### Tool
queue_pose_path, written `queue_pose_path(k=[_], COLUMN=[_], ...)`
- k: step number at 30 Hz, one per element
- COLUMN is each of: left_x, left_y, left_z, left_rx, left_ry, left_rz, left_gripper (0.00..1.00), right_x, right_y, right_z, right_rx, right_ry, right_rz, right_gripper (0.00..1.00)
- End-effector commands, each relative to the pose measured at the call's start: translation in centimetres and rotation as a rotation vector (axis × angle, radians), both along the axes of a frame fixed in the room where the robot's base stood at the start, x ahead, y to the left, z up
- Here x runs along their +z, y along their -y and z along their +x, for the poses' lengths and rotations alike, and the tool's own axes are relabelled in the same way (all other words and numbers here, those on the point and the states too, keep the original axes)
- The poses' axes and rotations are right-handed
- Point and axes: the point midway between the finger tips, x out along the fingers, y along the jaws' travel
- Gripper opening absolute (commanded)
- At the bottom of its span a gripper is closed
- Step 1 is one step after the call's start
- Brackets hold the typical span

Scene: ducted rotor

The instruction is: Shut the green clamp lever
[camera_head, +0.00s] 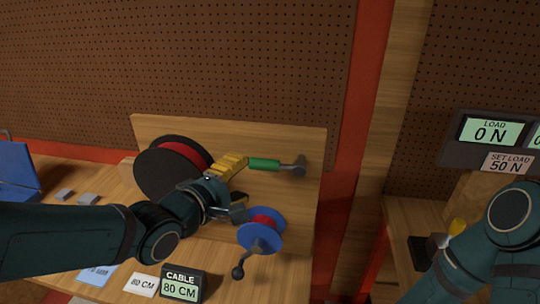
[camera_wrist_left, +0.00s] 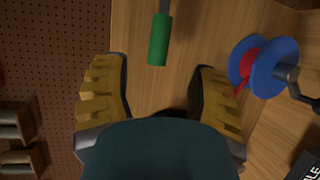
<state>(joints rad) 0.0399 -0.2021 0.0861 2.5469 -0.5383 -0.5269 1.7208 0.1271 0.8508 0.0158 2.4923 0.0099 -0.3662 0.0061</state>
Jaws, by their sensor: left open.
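The clamp lever's green handle (camera_head: 264,164) lies about level in the head view, its grey pivot (camera_head: 298,166) at its right end on the upright wooden board. In the left wrist view the handle (camera_wrist_left: 158,40) hangs from the top edge, on a thin grey rod. My left gripper (camera_head: 232,168) is open at the handle's free left end. In the left wrist view its yellow fingers (camera_wrist_left: 158,72) stand apart on either side of the handle's end, with nothing gripped. Whether a finger touches the handle cannot be told. My right arm is at the lower right; its gripper is mostly hidden.
A black reel with red cable (camera_head: 162,165) stands behind my left arm. A blue spool with a crank (camera_head: 262,230) is below the lever. The CABLE display (camera_head: 182,285) stands at the front. A red post (camera_head: 352,150) and a LOAD panel (camera_head: 490,132) are to the right.

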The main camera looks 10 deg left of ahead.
Motion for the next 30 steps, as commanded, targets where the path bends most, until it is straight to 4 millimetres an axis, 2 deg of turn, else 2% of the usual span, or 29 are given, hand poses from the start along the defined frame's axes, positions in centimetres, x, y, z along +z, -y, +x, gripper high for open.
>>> queue_pose_path(k=[9, 16, 21, 30], left_x=[-1.3, -1.7, -1.9, -1.9], left_y=[2.3, 3.6, 4.0, 4.1], left_z=[5.3, 8.4, 9.5, 9.8], left_rx=[-0.002, -0.002, -0.002, -0.001], left_ry=[0.0, 0.001, 0.002, 0.002], left_rz=[-0.001, -0.001, 0.0, 0.0], left_gripper=[0.59, 0.59, 0.59, 0.59], right_x=[-1.2, -1.3, -1.3, -1.3], right_y=[-0.1, -0.1, -0.1, -0.1], right_z=[-0.4, -0.5, -0.5, -0.5], right_rx=[0.006, 0.007, 0.008, 0.008], right_ry=[-0.008, -0.01, -0.01, -0.01], right_rz=[0.002, 0.002, 0.002, 0.002], right_gripper=[0.57, 0.57, 0.57, 0.57])
